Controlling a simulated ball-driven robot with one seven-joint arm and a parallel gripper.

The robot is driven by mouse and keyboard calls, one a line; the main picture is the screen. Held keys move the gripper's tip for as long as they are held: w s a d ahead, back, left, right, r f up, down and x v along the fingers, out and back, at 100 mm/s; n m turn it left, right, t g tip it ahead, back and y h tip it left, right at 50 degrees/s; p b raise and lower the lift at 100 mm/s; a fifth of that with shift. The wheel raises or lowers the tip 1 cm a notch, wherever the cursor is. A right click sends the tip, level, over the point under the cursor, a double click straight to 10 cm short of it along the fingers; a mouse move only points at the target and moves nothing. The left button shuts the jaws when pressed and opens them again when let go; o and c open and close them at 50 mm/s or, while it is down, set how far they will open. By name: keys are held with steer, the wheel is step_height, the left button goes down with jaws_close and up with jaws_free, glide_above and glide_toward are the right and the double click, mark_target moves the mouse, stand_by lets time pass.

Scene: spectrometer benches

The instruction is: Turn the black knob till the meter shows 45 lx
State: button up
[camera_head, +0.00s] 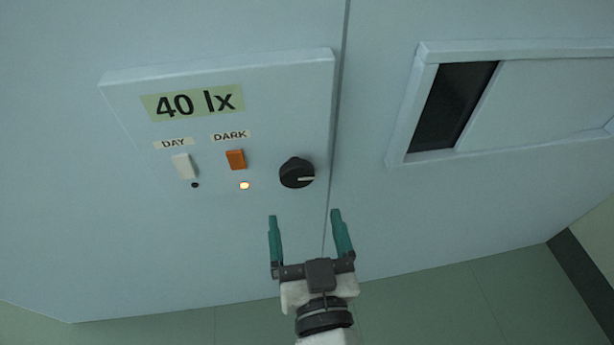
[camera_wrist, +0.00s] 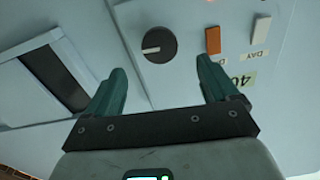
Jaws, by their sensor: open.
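The black knob (camera_head: 297,173) sits at the lower right of a raised panel (camera_head: 270,95) on the pale blue wall. Its white pointer line points to the right in the head view. The meter (camera_head: 199,102) above reads 40 lx. My gripper (camera_head: 305,222) is open and empty, below the knob and apart from it. In the wrist view the knob (camera_wrist: 158,45) shows beyond and between the two teal fingers (camera_wrist: 160,82), with its pointer line to the left.
On the panel, left of the knob, are a white DAY switch (camera_head: 184,166) and an orange DARK switch (camera_head: 236,159). The lamp (camera_head: 244,185) under DARK is lit; the one under DAY is dark. A framed sliding window (camera_head: 452,105) is at the right. Wall below the knob is clear.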

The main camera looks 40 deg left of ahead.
mark_target(299, 180)
steer(key=p+x, duration=0.1)
steer(key=x, duration=0.8)
steer(key=c, duration=1)
steer(key=shift+w+d+p, duration=0.1)
steer(key=shift+p, duration=0.2)
